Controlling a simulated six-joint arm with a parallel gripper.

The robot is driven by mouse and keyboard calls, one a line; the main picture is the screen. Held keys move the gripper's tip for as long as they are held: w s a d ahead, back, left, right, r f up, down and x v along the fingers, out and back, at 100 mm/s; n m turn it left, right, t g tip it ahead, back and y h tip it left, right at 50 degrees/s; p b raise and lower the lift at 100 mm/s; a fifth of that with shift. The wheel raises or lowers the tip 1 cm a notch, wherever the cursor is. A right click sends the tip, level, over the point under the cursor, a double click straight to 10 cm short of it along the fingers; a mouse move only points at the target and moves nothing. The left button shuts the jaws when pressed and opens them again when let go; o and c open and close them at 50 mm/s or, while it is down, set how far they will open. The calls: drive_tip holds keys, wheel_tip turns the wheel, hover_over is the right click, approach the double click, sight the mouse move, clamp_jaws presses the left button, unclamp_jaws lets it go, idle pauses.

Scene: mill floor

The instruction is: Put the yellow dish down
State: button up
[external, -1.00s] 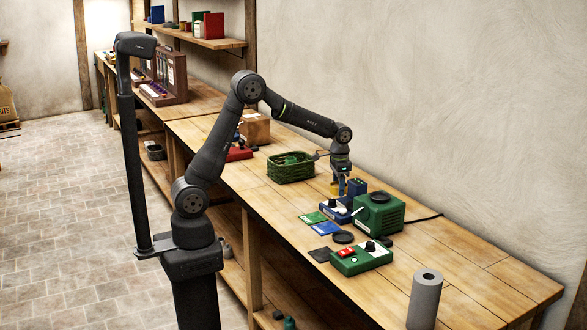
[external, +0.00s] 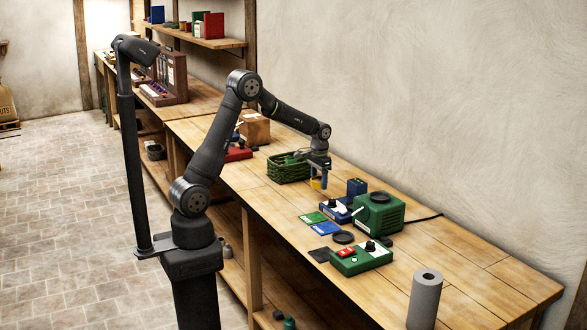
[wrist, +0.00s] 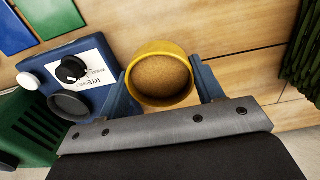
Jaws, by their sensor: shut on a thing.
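The yellow dish (wrist: 139,91) is round and holds a brown, grainy fill. In the wrist view my gripper (wrist: 161,72) has its two blue fingers on either side of the dish, shut on it. The dish looks upright, with its open top facing the camera. In the external view the dish (external: 315,184) is a small yellow patch between the fingertips of my gripper (external: 318,182), just right of the green basket. I cannot tell how far it is above the bench.
The green woven basket (external: 287,171) stands left of the gripper. To its right are a blue box (external: 356,187), a blue knob device (external: 335,212) and a green machine (external: 382,212). Coloured cards (external: 325,228) lie nearer. Bare wood (external: 275,199) shows in front of the basket.

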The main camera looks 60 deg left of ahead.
sight(318, 181)
drive_tip(key=shift+w+a+f, duration=0.25)
drive_tip(key=shift+a+f, duration=0.15)
drive_tip(key=shift+a, duration=0.2)
drive_tip(key=shift+w+a+f, duration=0.25)
drive_tip(key=shift+a+f, duration=0.15)
drive_tip(key=shift+a, duration=0.2)
drive_tip(key=shift+f, duration=1.95)
drive_tip(key=shift+f, duration=0.15)
drive_tip(key=o, duration=1)
drive_tip(key=shift+o, duration=0.4)
wheel_tip(318, 181, up, 12)
drive_tip(key=shift+r, duration=0.15)
